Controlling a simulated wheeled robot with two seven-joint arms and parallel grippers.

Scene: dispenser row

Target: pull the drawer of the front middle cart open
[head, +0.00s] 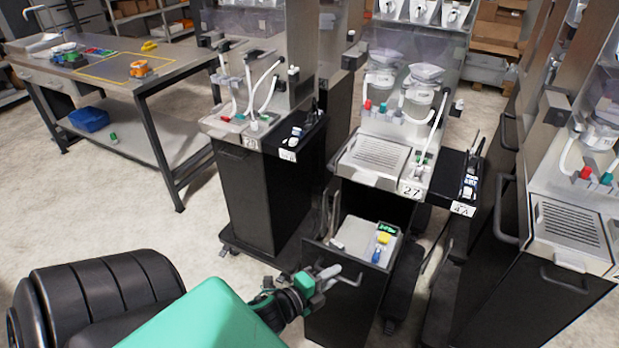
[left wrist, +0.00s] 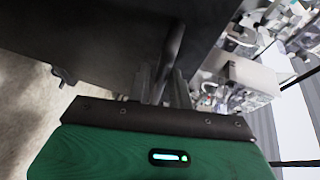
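The front middle cart, with the label 27 (head: 411,190), has its drawer (head: 338,290) standing out toward me, open at the top. A yellow-and-blue tool and small things lie inside the drawer. My left gripper (head: 325,279) is at the drawer's front, at the left part of its bar handle (head: 349,281). In the left wrist view the dark handle (left wrist: 172,52) runs between the two fingers of my left gripper (left wrist: 163,85), which are close on both sides of it. The contact is partly hidden. My right gripper is not in view.
A cart (head: 246,190) stands to the left and another (head: 500,290) to the right, close to the drawer. A workbench (head: 135,75) with a blue bin (head: 89,119) on its lower shelf is at the back left. The floor left of the carts is clear.

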